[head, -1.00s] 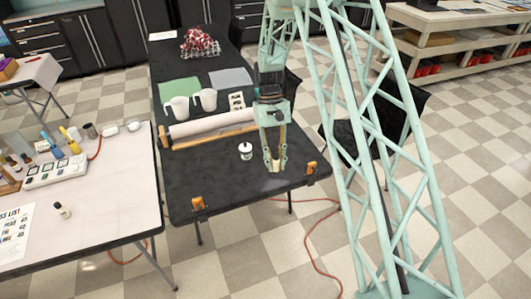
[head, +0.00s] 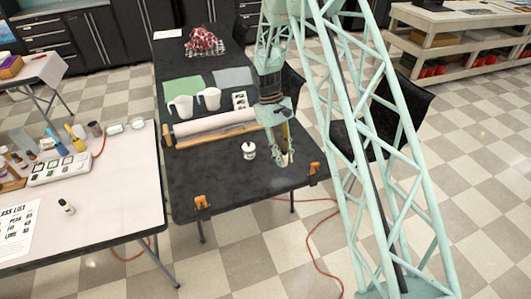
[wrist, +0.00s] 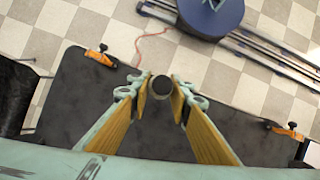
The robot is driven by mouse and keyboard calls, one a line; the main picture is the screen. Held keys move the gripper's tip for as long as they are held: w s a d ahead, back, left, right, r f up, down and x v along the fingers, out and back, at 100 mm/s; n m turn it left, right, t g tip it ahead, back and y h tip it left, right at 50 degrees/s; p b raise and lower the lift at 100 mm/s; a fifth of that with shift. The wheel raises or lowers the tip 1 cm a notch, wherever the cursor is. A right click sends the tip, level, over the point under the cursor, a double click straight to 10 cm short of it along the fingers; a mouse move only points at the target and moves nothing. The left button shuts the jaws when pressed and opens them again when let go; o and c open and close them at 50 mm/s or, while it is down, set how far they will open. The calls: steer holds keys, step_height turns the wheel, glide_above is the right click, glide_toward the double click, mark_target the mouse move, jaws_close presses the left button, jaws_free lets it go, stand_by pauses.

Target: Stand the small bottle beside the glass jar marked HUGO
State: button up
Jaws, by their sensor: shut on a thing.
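My gripper (head: 283,161) hangs over the front part of the black table. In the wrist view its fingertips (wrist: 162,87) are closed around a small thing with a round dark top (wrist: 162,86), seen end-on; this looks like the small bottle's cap. The rest of it is hidden, and it is barely visible in the head view. A small pale jar with a dark top (head: 248,150) stands on the black table just left of my gripper, apart from it. Its marking is too small to read, so I cannot tell if it says HUGO.
Orange clamps (head: 202,202) grip the black table's front edge. Behind are a paper roll (head: 214,123) and white jugs (head: 209,98). Another small dark-capped bottle (head: 66,207) stands on the white table (head: 110,205). Bare black tabletop surrounds the jar's front.

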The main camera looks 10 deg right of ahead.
steer(key=w+d+f+n+t+h+p, duration=0.1)
steer(key=w+d+n+t+h+p, duration=0.2)
steer(key=w+n, duration=0.95)
steer(key=w+a+n+t+y, duration=0.2)
steer(key=w+a+n+t, duration=0.2)
steer(key=n, duration=0.7)
steer(key=w+a, duration=0.2)
steer(key=w, duration=0.1)
steer(key=shift+w+f+n+t, duration=0.3)
steer(key=shift+f+n, duration=0.05)
steer(key=shift+f, duration=0.05)
steer(key=shift+f+b, duration=0.7)
steer(key=shift+f, duration=2.45)
steer(key=shift+f, duration=0.1)
steer(key=shift+f+b, duration=0.45)
steer(key=shift+f, duration=1.3)
steer(key=shift+f, duration=0.2)
